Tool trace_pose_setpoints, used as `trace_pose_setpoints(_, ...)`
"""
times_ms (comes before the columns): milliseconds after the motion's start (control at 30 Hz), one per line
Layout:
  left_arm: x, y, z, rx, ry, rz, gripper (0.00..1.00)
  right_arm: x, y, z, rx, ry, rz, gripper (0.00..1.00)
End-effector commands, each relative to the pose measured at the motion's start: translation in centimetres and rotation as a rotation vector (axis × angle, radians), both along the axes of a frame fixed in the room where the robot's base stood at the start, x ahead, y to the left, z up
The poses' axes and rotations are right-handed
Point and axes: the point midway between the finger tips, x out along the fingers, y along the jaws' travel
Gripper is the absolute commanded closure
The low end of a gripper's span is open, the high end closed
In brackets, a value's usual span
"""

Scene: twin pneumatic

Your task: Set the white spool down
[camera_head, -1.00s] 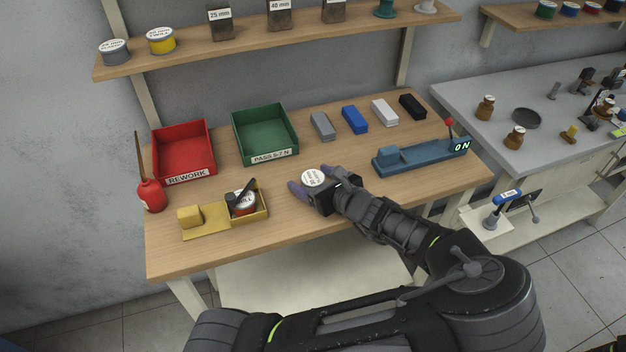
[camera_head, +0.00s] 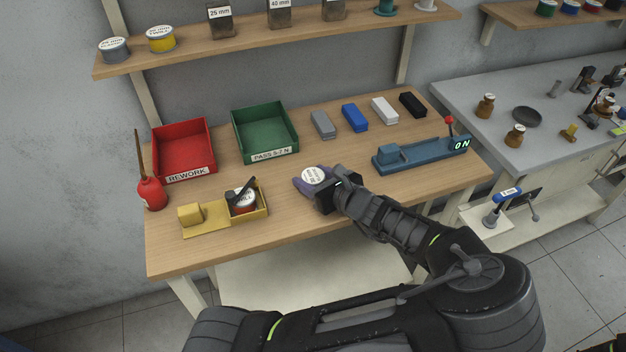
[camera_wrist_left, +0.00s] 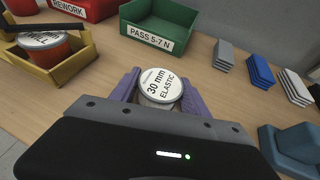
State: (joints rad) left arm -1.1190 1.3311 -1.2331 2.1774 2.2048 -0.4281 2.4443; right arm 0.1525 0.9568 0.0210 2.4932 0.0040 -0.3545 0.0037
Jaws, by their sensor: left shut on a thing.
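The white spool (camera_head: 313,176) has a round label on top that reads "30 mm ELASTIC" in the left wrist view (camera_wrist_left: 161,88). My left gripper (camera_head: 312,182) is shut on it, with one purple finger on each side of the spool. The fingers show best in the left wrist view (camera_wrist_left: 158,98). The spool is upright, label up, over the front middle of the wooden bench (camera_head: 280,220). Its underside is hidden, so I cannot tell whether it touches the bench. My right gripper is not in view.
A yellow fixture (camera_head: 205,216) holding a labelled spool stands left of my gripper. A red REWORK bin (camera_head: 185,173) and a green PASS bin (camera_head: 272,155) stand behind. A blue gauge (camera_head: 420,154) is to the right. Bare bench surrounds the spool.

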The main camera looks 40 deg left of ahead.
Motion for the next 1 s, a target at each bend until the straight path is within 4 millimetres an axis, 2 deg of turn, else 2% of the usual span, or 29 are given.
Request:
trace_pose_setpoints(67, 0.0, 0.0, 0.0, 0.0, 0.0, 0.0, 0.66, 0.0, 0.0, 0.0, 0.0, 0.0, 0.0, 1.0)
trace_pose_setpoints(467, 0.0, 0.0, 0.0, 0.0, 0.0, 0.0, 0.99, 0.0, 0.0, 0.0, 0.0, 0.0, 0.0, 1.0)
trace_pose_setpoints(767, 0.0, 0.0, 0.4, 0.0, -0.002, 0.001, 1.0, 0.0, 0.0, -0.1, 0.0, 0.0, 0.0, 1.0)
trace_pose_setpoints(1000, 0.0, 0.0, 2.8, -0.005, -0.005, 0.001, 1.0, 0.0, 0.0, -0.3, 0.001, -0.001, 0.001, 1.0)
